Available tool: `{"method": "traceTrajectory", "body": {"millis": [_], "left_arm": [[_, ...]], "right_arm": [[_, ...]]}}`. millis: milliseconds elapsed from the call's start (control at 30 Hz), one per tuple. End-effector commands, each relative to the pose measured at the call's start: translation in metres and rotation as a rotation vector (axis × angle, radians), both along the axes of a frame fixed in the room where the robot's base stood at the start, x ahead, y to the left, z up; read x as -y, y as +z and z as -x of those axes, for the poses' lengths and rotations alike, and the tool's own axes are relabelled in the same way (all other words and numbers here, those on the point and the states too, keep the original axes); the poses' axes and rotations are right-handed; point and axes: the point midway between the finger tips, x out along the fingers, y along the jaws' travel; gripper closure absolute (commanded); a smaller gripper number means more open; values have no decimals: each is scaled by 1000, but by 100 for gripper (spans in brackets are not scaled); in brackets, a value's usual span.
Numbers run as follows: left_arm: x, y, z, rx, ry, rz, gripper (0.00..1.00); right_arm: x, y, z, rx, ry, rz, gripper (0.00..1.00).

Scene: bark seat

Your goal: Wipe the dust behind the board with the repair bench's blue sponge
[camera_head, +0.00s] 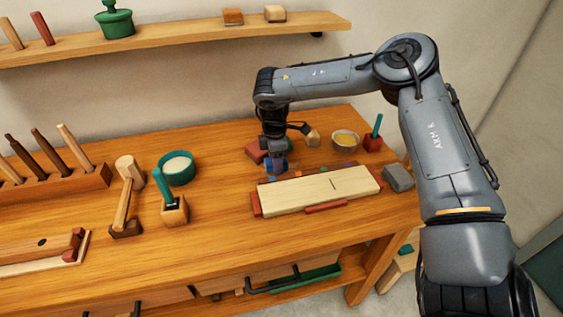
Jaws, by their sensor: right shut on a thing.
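The pale wooden board (318,190) lies on the workbench (225,235), with red pieces at its left end and front edge. My right gripper (275,158) points down just behind the board's left part. It is shut on the blue sponge (276,167), which is partly hidden by the fingers and sits low, at or near the bench top. Small coloured bits (322,170) show along the board's back edge. I cannot make out separate dust there. My left gripper is not in view.
A red block (255,152) is close left of the gripper. A bowl with yellow contents (345,140), a red holder (373,143) and a grey block (398,178) stand right. A mallet (125,200), wooden block (175,211) and green bowl (177,168) stand left. A shelf (180,37) hangs above.

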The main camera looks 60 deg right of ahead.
Motion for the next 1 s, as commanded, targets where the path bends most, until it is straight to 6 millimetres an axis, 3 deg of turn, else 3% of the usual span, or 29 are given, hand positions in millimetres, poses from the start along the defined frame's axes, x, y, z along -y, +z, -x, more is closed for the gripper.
{"method": "traceTrajectory", "body": {"millis": [367,1000], "left_arm": [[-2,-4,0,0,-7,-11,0],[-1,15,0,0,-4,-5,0]], "right_arm": [[-5,-2,-3,-3,1,-2,73],[24,0,28,-6,-2,-2,73]]}}
